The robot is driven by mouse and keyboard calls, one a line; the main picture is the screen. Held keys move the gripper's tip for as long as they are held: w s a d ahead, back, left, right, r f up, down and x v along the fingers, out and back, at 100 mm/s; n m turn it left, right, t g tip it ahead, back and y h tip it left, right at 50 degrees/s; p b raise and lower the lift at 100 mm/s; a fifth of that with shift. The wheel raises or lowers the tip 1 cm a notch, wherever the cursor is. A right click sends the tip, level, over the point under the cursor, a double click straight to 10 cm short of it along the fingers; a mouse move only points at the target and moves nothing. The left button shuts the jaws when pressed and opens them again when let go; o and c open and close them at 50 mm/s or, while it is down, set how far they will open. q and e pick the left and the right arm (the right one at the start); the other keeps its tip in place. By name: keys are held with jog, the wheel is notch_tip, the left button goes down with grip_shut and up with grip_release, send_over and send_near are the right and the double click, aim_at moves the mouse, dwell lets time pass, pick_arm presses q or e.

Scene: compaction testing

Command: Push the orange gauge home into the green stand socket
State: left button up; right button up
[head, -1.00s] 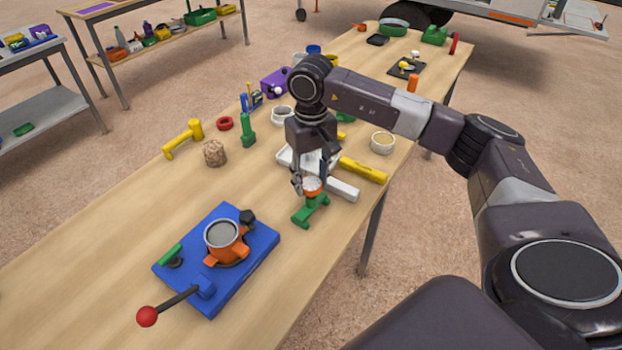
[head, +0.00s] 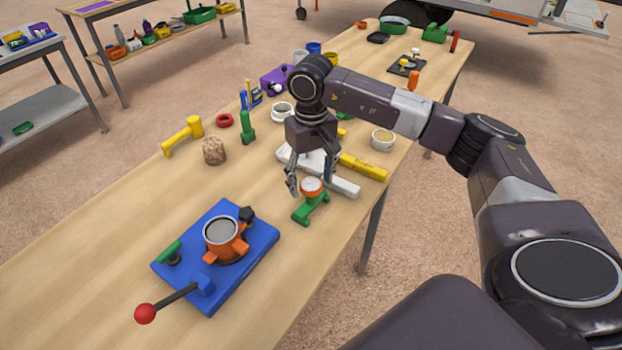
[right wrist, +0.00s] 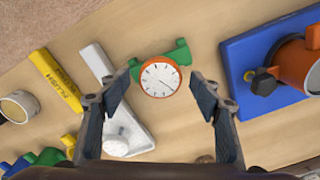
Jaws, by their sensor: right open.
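The orange gauge (head: 312,186) has a round white dial and sits at the green stand (head: 309,209), on the near right part of the table. In the right wrist view the gauge (right wrist: 160,77) faces the camera and covers the middle of the green stand (right wrist: 181,52). How deep it sits in the socket is hidden. My right gripper (head: 311,188) is open, with its fingers spread to either side of the gauge and apart from it. It also shows in the right wrist view (right wrist: 160,100). My left gripper is not in view.
A blue base (head: 255,262) with an orange mould and red-knobbed lever stands to the near left. A white tool (head: 340,184) and a yellow bar (head: 363,167) lie just behind the stand. Bare table lies between the stand and blue base.

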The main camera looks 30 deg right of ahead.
aim_at(311, 183)
jog(key=shift+r+p, duration=1.3)
jog(key=shift+r, duration=1.2)
jog(key=shift+r, duration=0.1)
notch_tip(311, 183, up, 12)
